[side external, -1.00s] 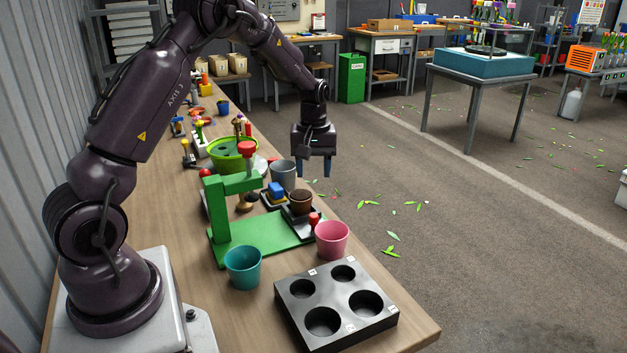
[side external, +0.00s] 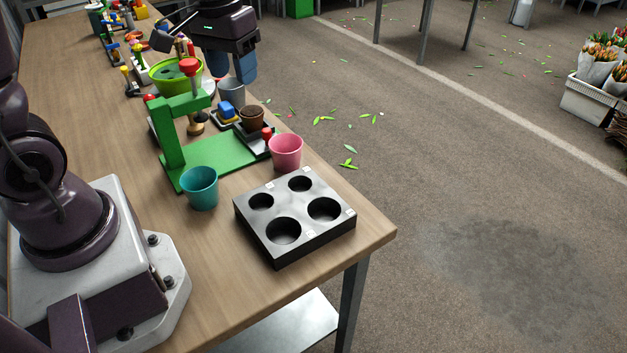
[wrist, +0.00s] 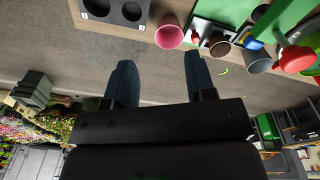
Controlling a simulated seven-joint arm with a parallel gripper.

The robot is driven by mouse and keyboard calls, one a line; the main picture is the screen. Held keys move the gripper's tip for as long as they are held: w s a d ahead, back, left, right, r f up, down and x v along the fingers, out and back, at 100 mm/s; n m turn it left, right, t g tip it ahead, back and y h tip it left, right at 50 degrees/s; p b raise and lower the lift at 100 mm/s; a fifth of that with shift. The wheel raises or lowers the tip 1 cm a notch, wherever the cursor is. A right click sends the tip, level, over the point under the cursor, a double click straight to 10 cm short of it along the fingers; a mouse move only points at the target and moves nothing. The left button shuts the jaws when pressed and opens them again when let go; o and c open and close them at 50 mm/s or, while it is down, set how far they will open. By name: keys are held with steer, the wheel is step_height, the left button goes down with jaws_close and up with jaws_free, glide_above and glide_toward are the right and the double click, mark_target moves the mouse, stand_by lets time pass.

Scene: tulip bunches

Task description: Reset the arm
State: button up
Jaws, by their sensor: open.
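My gripper (side external: 233,77) is open and points down. In the side view it hangs near the bench's far right edge, appearing just behind the grey cup; its exact height is hard to tell. In the wrist view my gripper (wrist: 159,60) has its two blue-grey fingers spread, with nothing between them. Bare floor shows beyond the fingertips. The upper arm links are mostly out of the side view.
On the wooden bench (side external: 330,245) stand a black four-hole block (side external: 262,232), a teal cup (side external: 200,189), a pink cup (side external: 286,152), a green press (side external: 172,140), a lime bowl (side external: 195,82) and a grey cup (side external: 231,90). The floor beside the bench is open.

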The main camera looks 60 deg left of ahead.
steer(key=s+d+r+m+t, duration=0.4)
steer(key=s+d+r, duration=0.4)
steer(key=s, duration=0.2)
steer(key=shift+s+d+m+t, duration=0.3)
steer(key=shift+d+m, duration=0.1)
steer(key=shift+m, duration=0.1)
